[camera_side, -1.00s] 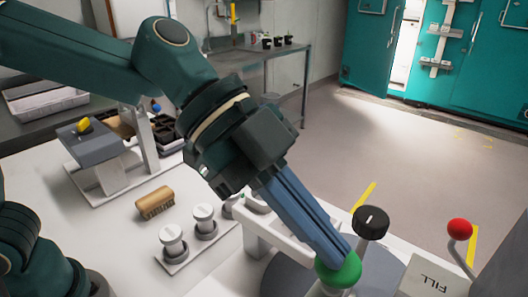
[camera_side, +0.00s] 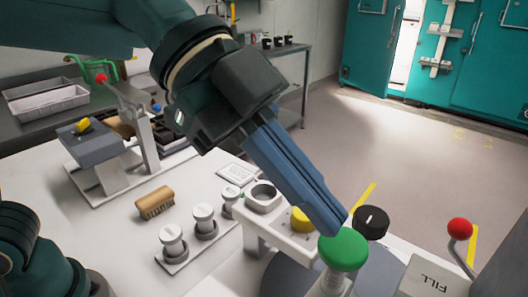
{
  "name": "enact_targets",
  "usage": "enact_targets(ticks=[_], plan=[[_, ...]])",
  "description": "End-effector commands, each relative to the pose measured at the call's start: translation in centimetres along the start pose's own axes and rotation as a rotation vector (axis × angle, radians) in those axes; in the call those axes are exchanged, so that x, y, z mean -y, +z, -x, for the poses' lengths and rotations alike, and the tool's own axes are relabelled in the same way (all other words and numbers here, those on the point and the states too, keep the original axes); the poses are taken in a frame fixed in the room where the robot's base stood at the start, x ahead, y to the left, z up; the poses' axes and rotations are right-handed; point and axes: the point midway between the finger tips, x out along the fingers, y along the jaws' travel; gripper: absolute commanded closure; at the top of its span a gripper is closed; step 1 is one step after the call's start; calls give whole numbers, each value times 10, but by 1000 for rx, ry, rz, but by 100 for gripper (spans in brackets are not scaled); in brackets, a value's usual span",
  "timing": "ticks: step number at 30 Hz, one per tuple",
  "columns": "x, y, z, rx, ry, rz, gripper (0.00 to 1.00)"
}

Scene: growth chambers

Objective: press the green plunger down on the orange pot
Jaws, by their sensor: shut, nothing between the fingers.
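The green plunger (camera_side: 343,250) has a broad round green head on a pale shaft. It stands at the lower middle right in the side view. My gripper (camera_side: 333,226) is shut and empty, its long blue fingers slanting down to the right. The fingertips are at the head's upper edge; I cannot tell whether they touch it. A yellow-orange round piece (camera_side: 301,219) sits in the white holder (camera_side: 276,236) just left of the plunger, partly hidden by my fingers. I cannot make out an orange pot under the plunger; the area below the head is cut off by the frame.
A black knob (camera_side: 371,222) stands just right of the plunger. A red-ball lever (camera_side: 460,229) and a FILL box (camera_side: 432,277) are further right.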

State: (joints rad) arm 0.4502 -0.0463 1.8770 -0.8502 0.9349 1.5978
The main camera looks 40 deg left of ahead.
Motion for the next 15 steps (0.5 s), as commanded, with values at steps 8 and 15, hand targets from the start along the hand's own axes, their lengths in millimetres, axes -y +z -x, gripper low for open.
enact_targets(ticks=[8, 15], plan=[[3, 0, 61, -1, -12, 2, 100], [2, -1, 87, -2, -7, 1, 100]])
